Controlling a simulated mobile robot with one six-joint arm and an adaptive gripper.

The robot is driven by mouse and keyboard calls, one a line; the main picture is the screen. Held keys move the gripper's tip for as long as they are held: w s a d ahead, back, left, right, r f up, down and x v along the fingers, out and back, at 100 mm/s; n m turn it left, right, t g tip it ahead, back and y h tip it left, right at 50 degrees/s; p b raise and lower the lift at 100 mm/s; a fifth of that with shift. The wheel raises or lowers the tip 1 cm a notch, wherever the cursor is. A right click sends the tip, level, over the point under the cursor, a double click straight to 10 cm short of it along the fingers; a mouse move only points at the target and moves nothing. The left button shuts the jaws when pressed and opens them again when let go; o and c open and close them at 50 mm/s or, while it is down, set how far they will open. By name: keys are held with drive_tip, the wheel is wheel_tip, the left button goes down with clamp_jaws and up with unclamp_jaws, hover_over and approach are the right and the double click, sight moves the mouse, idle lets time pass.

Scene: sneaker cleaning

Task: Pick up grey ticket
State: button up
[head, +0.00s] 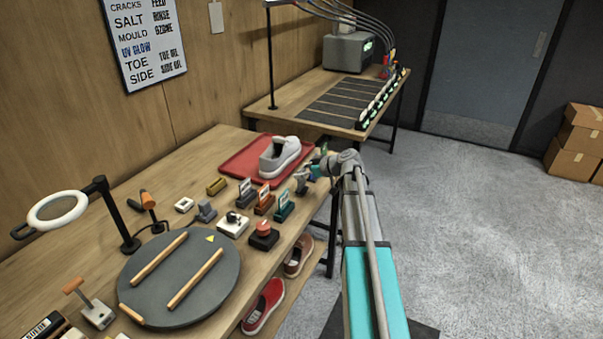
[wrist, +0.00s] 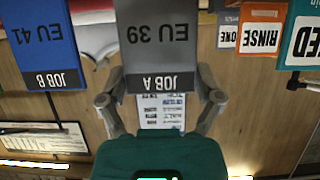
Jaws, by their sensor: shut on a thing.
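The grey ticket (wrist: 160,45) fills the upper middle of the wrist view, its print "EU 39" and "JOB A" upside down. My gripper (wrist: 161,98) is shut on it, with one finger at each side of its lower part. In the head view my gripper (head: 312,172) is at the table's right edge, near the red tray (head: 238,158); the ticket is too small to make out clearly there. A blue ticket (wrist: 40,45) marked "EU 41" and "JOB B" is left of the grey one in the wrist view, apart from it.
A light sneaker (head: 280,157) sits on the tray, close to my gripper. Orange (head: 264,199) and teal (head: 284,205) label holders stand just left of it. A round dark turntable (head: 180,276) lies nearer. Open floor (head: 480,230) is to the right.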

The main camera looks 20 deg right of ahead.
drive_tip(key=shift+r+p, duration=0.6)
drive_tip(key=shift+r, duration=0.25)
drive_tip(key=s+d+r+p, duration=0.3)
drive_tip(key=s+r+p, duration=0.7)
drive_tip(key=s, duration=0.3)
drive_tip(key=shift+s+d+r+p, duration=0.15)
drive_tip(key=shift+s+r+p, duration=0.15)
drive_tip(key=shift+s, duration=0.05)
